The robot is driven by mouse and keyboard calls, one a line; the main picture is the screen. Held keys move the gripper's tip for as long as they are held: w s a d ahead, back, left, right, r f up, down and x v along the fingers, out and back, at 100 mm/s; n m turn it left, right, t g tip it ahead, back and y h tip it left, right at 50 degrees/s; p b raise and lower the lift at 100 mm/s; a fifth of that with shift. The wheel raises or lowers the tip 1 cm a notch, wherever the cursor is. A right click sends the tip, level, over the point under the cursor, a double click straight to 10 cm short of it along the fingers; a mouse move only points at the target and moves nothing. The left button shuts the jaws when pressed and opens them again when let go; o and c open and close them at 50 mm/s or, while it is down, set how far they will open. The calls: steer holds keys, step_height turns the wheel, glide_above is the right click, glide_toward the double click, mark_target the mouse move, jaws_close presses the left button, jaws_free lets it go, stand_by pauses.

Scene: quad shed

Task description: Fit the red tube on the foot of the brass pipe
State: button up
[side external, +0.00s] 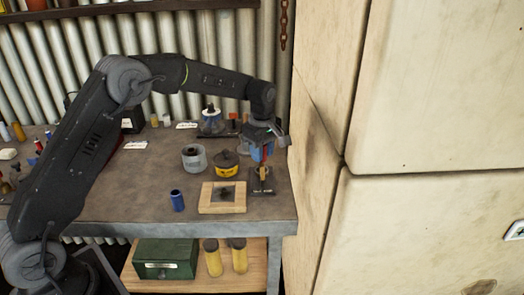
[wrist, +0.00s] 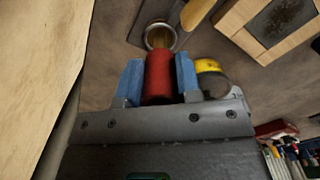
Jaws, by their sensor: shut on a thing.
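My gripper (wrist: 158,78) has its two blue fingers shut on the red tube (wrist: 159,72), one finger on each side. In the wrist view the brass pipe (wrist: 160,36) shows as a round brass rim just beyond the tube's far end. The tube's end overlaps the near edge of that rim in the picture; I cannot tell whether they touch. In the side view my gripper (side external: 262,151) points down over the dark stand (side external: 262,187) near the bench's right end, with the brass pipe (side external: 263,175) right below it. The fingers hide much of the tube there.
A wooden frame (side external: 208,208) with a dark centre lies left of the stand. A yellow tin (side external: 226,170), a grey round container (side external: 194,162) and a blue tube (side external: 177,201) stand nearby. A pale wall (side external: 320,160) rises close on the right. The bench front is mostly clear.

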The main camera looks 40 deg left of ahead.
steer(key=shift+f, duration=2.15)
stand_by(0.8)
steer(key=o, duration=1)
steer(key=shift+o, duration=0.4)
steer(key=o, duration=0.3)
steer(key=shift+r, duration=0.1)
steer(key=shift+r, duration=3.45)
